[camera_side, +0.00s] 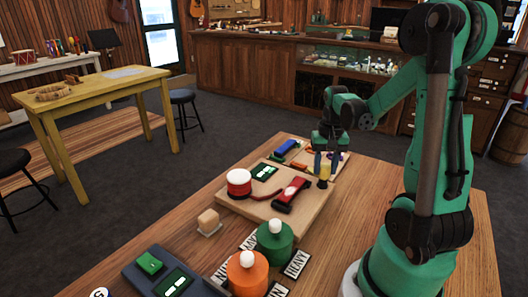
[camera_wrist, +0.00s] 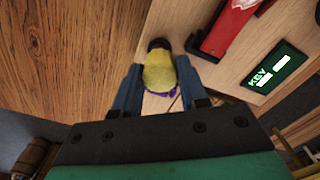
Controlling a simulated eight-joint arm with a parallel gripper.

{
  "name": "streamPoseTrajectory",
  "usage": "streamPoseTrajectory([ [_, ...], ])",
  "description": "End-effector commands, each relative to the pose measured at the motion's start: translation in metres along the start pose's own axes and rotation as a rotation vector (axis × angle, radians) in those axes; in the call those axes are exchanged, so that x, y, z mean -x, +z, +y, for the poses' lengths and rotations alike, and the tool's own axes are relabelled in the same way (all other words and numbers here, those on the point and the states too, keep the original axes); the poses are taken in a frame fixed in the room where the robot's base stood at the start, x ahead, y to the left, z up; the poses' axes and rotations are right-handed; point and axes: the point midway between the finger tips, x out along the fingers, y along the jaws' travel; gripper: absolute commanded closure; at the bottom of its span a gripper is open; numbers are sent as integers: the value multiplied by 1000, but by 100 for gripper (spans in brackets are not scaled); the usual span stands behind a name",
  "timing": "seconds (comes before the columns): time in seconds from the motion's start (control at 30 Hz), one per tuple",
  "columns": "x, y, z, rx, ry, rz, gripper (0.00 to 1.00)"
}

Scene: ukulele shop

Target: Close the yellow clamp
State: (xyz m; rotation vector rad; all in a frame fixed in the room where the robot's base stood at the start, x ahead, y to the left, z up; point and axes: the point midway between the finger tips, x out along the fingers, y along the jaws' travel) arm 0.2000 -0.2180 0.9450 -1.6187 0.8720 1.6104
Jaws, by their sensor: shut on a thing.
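The yellow clamp (camera_side: 324,172) is at the right edge of the wooden board, below my gripper (camera_side: 324,158) in the side view. In the wrist view the yellow clamp (camera_wrist: 160,74) shows as a rounded yellow body with a dark end. My gripper (camera_wrist: 158,82) has its two blue-grey fingers on either side of that body, shut on it. A bit of purple shows at its near end. The clamp's jaws and what they hold are mostly hidden, so I cannot tell whether it is open or closed.
A red clamp-like piece (camera_side: 292,194) lies close by on the board (camera_side: 258,211), also in the wrist view (camera_wrist: 222,28). A display (camera_side: 263,171), a red-and-white drum-shaped piece (camera_side: 239,183) and a blue piece (camera_side: 287,146) are near. Green (camera_side: 274,243) and orange (camera_side: 247,275) weights stand nearer the camera.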

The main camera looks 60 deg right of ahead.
Motion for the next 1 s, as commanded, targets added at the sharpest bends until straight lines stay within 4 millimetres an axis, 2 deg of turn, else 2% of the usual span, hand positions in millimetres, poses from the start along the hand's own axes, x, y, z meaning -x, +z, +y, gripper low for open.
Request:
streamPoseTrajectory([
  [0.6, 0, 0, 0, 573, 0, -4, 100],
  [1.0, 0, -1, 0, 821, 1, -6, 100],
])
